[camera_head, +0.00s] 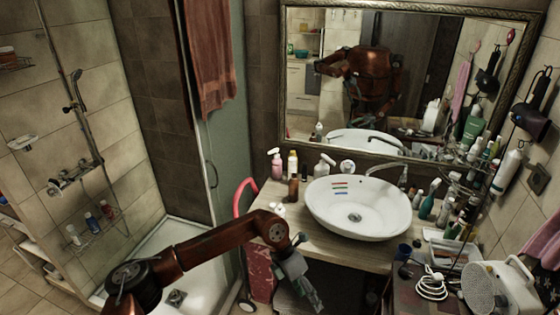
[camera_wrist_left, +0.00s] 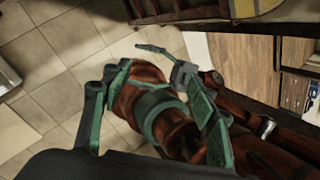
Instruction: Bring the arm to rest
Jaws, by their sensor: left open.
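My left gripper (camera_head: 303,284) hangs at the end of my brown arm in the head view, fingers pointing down and to the right. It is open and I see nothing between its fingers. It is in front of the wooden counter (camera_head: 290,235), below and left of the white vessel basin (camera_head: 375,228). Several small coloured strips (camera_head: 340,188) lie inside the basin at the left. In the left wrist view, green finger parts (camera_wrist_left: 150,98) show in front of brown links of my own body. I cannot make out my right gripper.
Bottles (camera_head: 277,166) stand along the counter's back left. More bottles (camera_head: 430,200) crowd its right side. A white heater (camera_head: 500,288) and coiled cable (camera_head: 432,285) are at the lower right. A glass shower panel (camera_head: 222,180) stands behind my arm. Tiled floor (camera_wrist_left: 50,55) shows in the wrist view.

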